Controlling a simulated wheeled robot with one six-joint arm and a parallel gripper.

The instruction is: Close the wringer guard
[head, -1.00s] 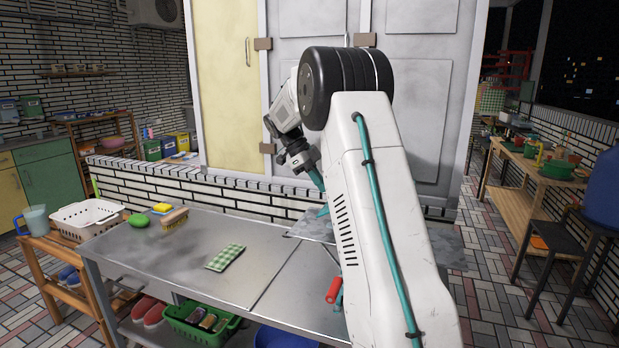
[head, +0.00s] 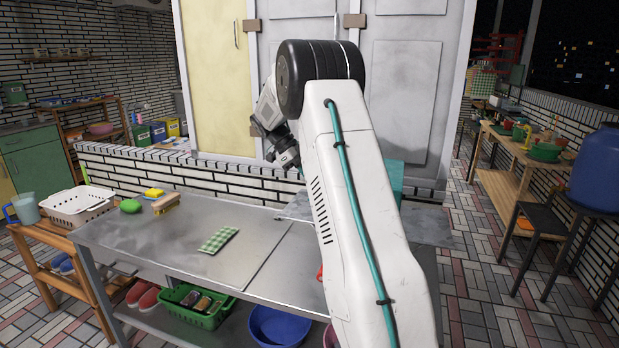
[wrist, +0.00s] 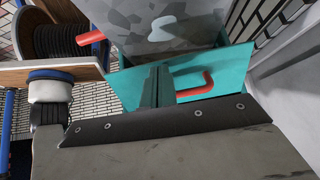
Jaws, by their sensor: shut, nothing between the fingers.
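The wringer guard looks to be a teal panel (wrist: 220,75) with a red bent handle (wrist: 208,82) in the wrist view. A teal panel (head: 391,178) also stands up behind my arm in the head view, mostly hidden. My gripper (wrist: 157,85) is shut and empty, its dark fingers in front of the panel just left of the handle. I cannot tell whether they touch it. In the head view my gripper (head: 284,152) hangs over the back of the metal table, its tips hard to see. The rest of the wringer is hidden behind my arm.
The metal table (head: 180,238) holds a green checked cloth (head: 218,240), a brush (head: 165,204) and a sponge (head: 154,193). A white basket (head: 80,207) stands at its left. A red grip (wrist: 100,30) shows at upper left in the wrist view. A cabinet wall stands behind.

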